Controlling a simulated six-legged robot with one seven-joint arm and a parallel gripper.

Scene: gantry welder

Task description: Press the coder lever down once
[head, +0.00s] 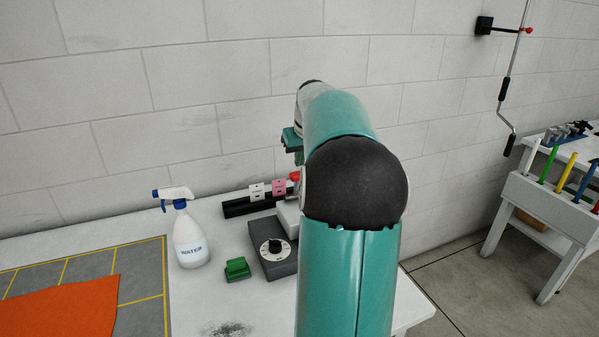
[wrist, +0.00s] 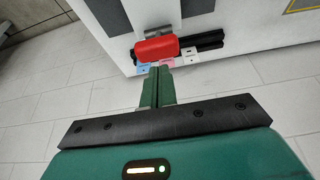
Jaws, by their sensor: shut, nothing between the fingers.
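A red lever handle (wrist: 157,48) sits on a grey mount (wrist: 158,31) in the wrist view. In the head view only a small red part (head: 295,176) shows beside my arm, above a light grey body (head: 289,212). My arm hides the rest. My gripper (wrist: 159,70) is shut and empty, its green fingertips close to the red handle in the wrist picture. I cannot tell whether they touch. In the head view my gripper (head: 293,141) shows partly, above the red part.
A black rail (head: 239,208) holds a white card (head: 256,191) and a pink card (head: 279,187) beside the lever. A grey dial box (head: 273,252), green block (head: 237,268) and spray bottle (head: 190,241) stand on the white table (head: 215,303). A wall rises behind.

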